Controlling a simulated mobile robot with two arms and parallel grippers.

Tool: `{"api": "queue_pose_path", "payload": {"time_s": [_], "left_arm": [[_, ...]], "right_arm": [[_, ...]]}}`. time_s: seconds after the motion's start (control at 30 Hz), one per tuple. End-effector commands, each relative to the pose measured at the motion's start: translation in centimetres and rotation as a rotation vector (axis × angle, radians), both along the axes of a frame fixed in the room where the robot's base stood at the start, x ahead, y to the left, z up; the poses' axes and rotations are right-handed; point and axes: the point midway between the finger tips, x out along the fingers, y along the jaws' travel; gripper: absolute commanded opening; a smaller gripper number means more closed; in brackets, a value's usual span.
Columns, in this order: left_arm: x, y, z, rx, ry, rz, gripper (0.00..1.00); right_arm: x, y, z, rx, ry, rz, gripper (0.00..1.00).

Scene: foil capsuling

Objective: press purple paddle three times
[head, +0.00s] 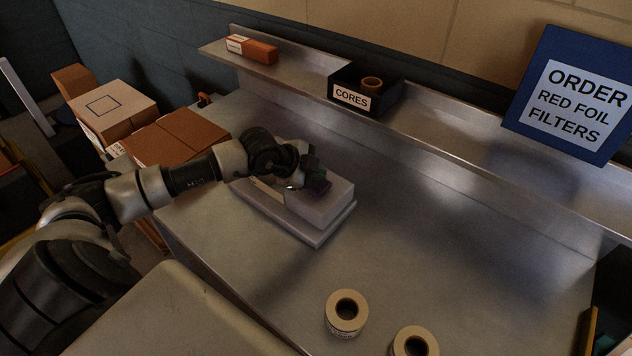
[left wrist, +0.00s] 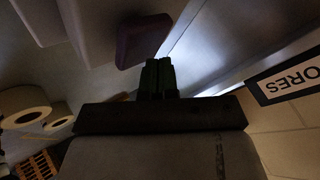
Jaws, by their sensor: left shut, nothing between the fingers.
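The purple paddle (head: 321,187) sits on the upper part of a grey machine (head: 325,206) on the metal bench, and is mostly hidden by my gripper in the head view. It shows larger and dark purple in the left wrist view (left wrist: 142,40). My left gripper (head: 312,172) is shut and empty, right by the paddle. In the left wrist view its closed fingertips (left wrist: 158,64) are next to the paddle's edge; I cannot tell whether they touch it. My right gripper is not in view.
Two tape rolls (head: 346,312) (head: 415,342) stand at the bench front. A black CORES bin (head: 363,94) and an orange-and-white box (head: 251,49) sit on the back shelf (head: 300,60). Cardboard boxes (head: 112,108) are at left. The bench right of the machine is clear.

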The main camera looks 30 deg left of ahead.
Motion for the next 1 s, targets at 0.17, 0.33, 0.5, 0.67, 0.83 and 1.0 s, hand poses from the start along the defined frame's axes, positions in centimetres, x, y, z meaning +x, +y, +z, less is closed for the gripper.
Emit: {"api": "queue_pose_path", "payload": {"time_s": [0.17, 0.33, 0.5, 0.67, 0.83, 1.0], "left_arm": [[0.0, 0.0, -0.1, 0.0, 0.0, 0.0, 0.0], [0.0, 0.0, -0.3, 0.0, 0.0, 0.0, 0.0], [0.0, 0.0, -0.5, 0.0, 0.0, 0.0, 0.0], [0.0, 0.0, -0.7, 0.001, 0.001, 0.0, 0.0], [0.0, 0.0, -0.9, 0.001, 0.001, 0.0, 0.0], [0.0, 0.0, -1.2, 0.001, 0.002, -0.001, 0.0]], "right_arm": [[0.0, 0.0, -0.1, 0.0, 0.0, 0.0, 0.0], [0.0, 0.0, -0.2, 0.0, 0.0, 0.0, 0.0], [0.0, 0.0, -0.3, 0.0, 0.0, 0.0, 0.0], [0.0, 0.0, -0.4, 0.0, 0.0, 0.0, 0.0], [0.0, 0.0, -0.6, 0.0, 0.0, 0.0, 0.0], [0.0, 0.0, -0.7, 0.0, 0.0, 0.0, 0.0]]}}
